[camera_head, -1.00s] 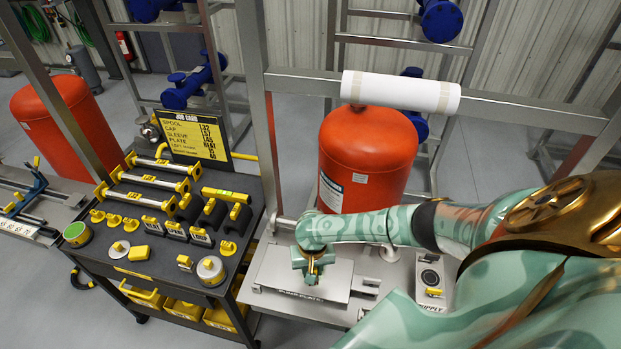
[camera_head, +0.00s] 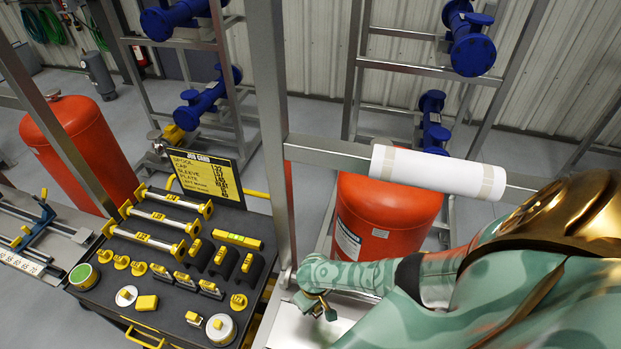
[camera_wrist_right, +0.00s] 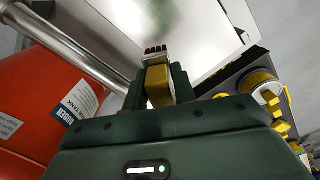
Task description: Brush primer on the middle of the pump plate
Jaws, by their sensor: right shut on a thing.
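My right gripper (camera_head: 316,306) is over the pale pump plate (camera_head: 290,332) at the bottom edge of the head view, where the plate is cut off and partly hidden by my arm. In the right wrist view, my right gripper (camera_wrist_right: 158,88) is shut on a brush (camera_wrist_right: 157,60) with a yellow-gold body and dark bristles. The bristles point at the smooth grey plate (camera_wrist_right: 205,30). I cannot tell whether they touch it. A faint green tint shows on the plate beyond the bristles; I cannot tell whether it is primer or a reflection. My left gripper is out of view.
A black cart (camera_head: 160,265) with yellow-ended spools, caps and round tins stands left of the plate. A metal post (camera_head: 272,120) and a rail with a white paper roll (camera_head: 438,172) rise behind it. An orange tank (camera_head: 388,220) stands behind my right arm.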

